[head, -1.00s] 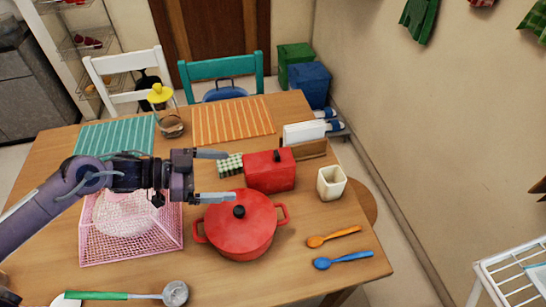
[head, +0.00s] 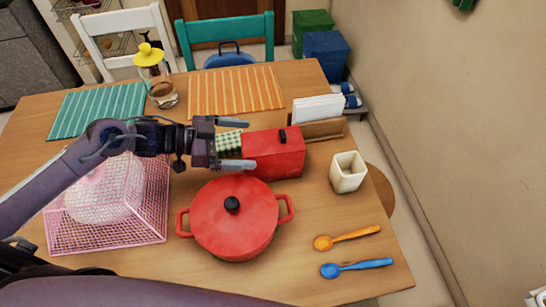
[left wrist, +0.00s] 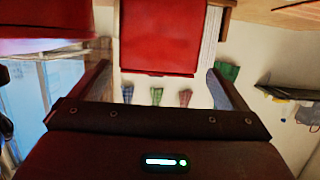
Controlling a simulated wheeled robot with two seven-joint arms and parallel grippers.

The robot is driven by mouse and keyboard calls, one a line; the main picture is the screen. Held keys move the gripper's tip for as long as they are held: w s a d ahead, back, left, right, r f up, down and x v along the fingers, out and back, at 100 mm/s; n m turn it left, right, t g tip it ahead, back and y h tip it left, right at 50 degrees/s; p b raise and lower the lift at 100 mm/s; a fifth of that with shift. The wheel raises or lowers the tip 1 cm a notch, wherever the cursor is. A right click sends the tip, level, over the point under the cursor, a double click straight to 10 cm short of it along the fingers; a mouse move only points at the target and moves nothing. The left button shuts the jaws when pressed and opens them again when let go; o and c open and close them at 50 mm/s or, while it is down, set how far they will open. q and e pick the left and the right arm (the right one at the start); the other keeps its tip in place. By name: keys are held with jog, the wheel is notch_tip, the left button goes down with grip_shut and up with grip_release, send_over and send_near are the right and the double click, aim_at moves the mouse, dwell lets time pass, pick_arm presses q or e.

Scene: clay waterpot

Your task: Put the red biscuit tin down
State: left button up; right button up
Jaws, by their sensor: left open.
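The red biscuit tin (head: 275,154), a box with a black knob on top, appears to stand on the wooden table behind the red pot. My left gripper (head: 250,145) is open at the tin's left end. Its fingers point right, and their tips are about level with that end, one towards the back and one towards the front. In the left wrist view the tin's red face (left wrist: 158,40) lies ahead between the spread fingers. I cannot tell whether either finger touches it. My right gripper does not show.
A red lidded pot (head: 235,217) stands just in front of the tin. A green checked thing (head: 229,141) lies left of it, partly hidden by my gripper. A napkin holder (head: 318,108) is behind, a cream cup (head: 348,172) to the right. The table's front right holds two spoons (head: 347,238).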

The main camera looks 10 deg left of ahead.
aim_at(257, 143)
pick_arm(q)
jog(key=x, duration=0.6)
jog(key=shift+s+d+r+p, duration=0.1)
jog(key=shift+r+p, duration=0.2)
jog(key=c, duration=1.6)
